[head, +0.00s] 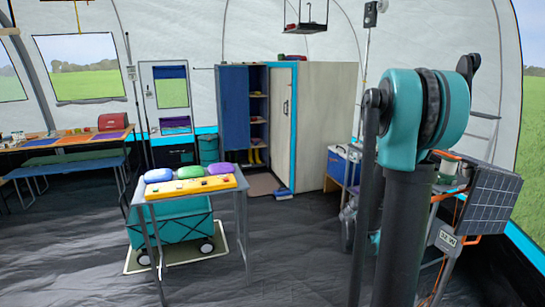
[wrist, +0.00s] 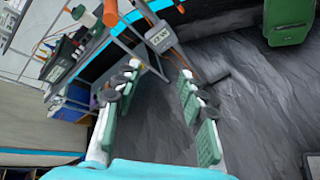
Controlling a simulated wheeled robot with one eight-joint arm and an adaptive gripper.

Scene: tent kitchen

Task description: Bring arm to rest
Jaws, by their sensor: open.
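My gripper (wrist: 158,72) shows in the wrist view with its two green-padded fingers spread apart. Nothing is between them; dark groundsheet shows through the gap. In the head view my arm, with a teal joint and dark links, rises on the right in front of the camera. My gripper itself is not visible in the head view.
A small table (head: 143,194) with colored containers stands over a teal wagon (head: 170,224). A cabinet (head: 235,105) stands at the back. A solar panel (head: 492,205) is at the right, near a grey box (wrist: 159,36). Dark floor (head: 300,245) lies open in the middle.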

